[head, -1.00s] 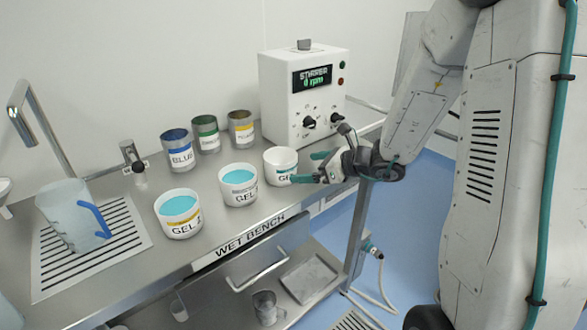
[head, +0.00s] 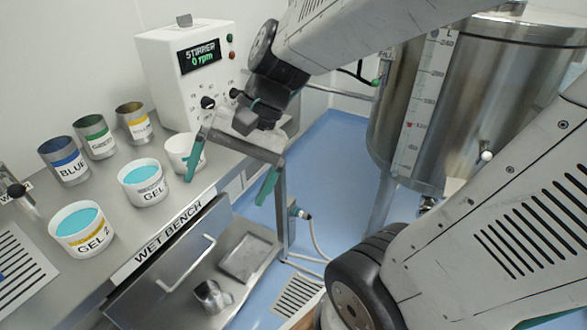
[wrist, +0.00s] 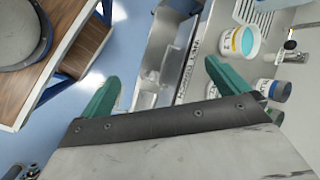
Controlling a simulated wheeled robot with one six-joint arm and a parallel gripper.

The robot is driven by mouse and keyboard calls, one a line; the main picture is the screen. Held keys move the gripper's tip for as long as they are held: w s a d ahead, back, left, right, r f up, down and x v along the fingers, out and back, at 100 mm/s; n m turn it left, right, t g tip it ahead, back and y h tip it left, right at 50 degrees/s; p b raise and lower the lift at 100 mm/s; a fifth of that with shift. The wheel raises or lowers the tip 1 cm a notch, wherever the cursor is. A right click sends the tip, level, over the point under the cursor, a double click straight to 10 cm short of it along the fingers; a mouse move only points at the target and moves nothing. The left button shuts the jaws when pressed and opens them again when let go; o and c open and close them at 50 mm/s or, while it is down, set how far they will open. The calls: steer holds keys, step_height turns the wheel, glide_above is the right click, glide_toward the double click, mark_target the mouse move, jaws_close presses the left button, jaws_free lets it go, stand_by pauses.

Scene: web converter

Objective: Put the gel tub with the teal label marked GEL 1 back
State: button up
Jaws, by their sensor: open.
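The white gel tub (head: 181,150) stands upright on the bench in front of the stirrer box. Its inside looks white, and my gripper's left finger crosses in front of it. Its label is hidden now; a teal label with "GE" showed earlier. My gripper (head: 226,190) is open and empty, its teal fingers pointing down near the bench's front right edge. Whether a finger touches the tub I cannot tell. In the wrist view my open fingers (wrist: 163,72) have nothing between them but the bench front and floor beyond.
Beside it stand a grey-labelled tub (head: 144,184) and a yellow-labelled tub (head: 82,230), both with blue gel. Behind are blue (head: 64,161), green (head: 95,136) and yellow-banded (head: 134,123) cans. The stirrer box (head: 185,80) reads 0 rpm. A steel tank (head: 490,100) stands right.

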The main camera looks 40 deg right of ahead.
steer(key=s+d+r+n+h, duration=0.2)
steer(key=s+d+n+h, duration=0.4)
steer(key=s+d+n, duration=0.1)
steer(key=shift+s+r+t, duration=0.3)
steer(key=shift+s+t, duration=0.1)
steer(key=shift+s, duration=0.15)
